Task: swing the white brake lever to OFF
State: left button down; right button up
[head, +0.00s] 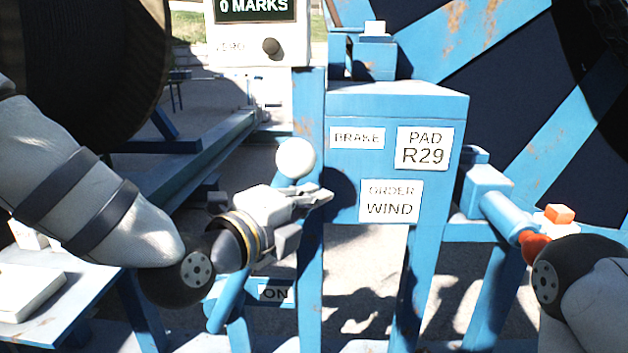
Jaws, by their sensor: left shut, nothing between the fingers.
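The brake lever's round white knob (295,158) stands left of the blue box post, with a short blue piece showing just below it. A BRAKE label (357,138) is on the blue box, and an ON plate (275,293) shows low, below the gripper. No OFF plate is readable. My right arm enters at lower right, with its gripper out of view.
The blue box (400,103) carries labels PAD R29 and ORDER WIND. A counter (262,40) reading 0 MARKS stands above. A red-orange handle (533,246) is beside my right arm. A large dark reel (95,60) fills the upper left.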

pick_arm(q)
jog(key=shift+f, duration=0.1)
jog(key=w+d, duration=0.1)
jog(key=w, duration=0.8)
jog(key=shift+w, duration=0.2)
jog(key=shift+f, duration=0.1)
